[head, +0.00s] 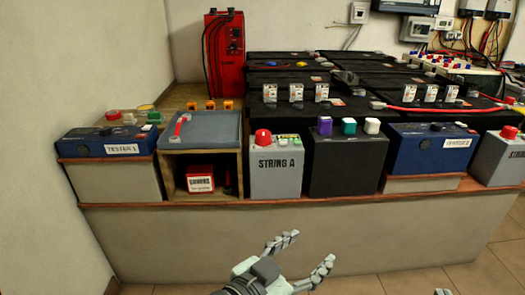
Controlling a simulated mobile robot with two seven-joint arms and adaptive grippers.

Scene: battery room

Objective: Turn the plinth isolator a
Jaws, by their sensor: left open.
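A grey box marked STRING A (277,172) stands on the front of the plinth and carries a red knob (263,138) on its top left. I take this red knob to be isolator A; the label on the box is all that shows this. My left gripper (311,249) is open and empty, low in front of the plinth face, below and slightly right of that box. It is apart from the knob. A small grey tip (441,292) at the bottom edge looks like part of my right gripper; its jaws are not shown.
A black box with purple, green and white caps (346,160) stands right of the STRING A box. A grey-lidded wooden cubby (200,131) is at its left. Blue units (431,152) stand along the plinth (200,240). Black batteries fill the back. Floor in front is clear.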

